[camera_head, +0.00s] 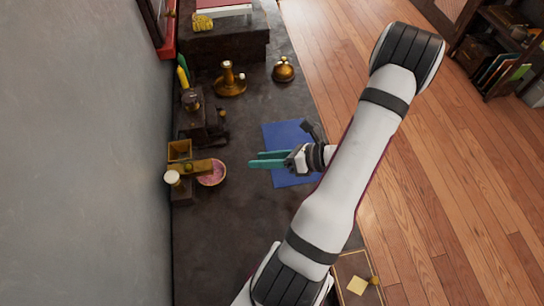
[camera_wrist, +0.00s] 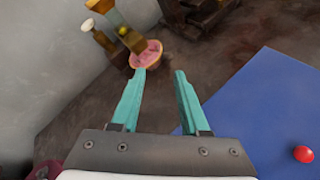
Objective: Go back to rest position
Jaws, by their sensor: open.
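My gripper (camera_head: 254,162) has teal fingers and is open with nothing between them. In the head view it hangs over the left edge of a blue mat (camera_head: 282,133) on the dark table, pointing left. In the wrist view the two fingers of my gripper (camera_wrist: 160,75) are spread apart, and the blue mat (camera_wrist: 265,100) lies to their right. My white arm covers the right part of the table and part of the mat in the head view.
A pink-filled bowl (camera_head: 212,174) stands left of my gripper, beside brass and white objects. A brass candlestick-like piece (camera_head: 230,82) and a small brass pot (camera_head: 283,70) stand farther back. A red ball (camera_wrist: 304,154) shows over the mat. The front table (camera_head: 235,240) is clear.

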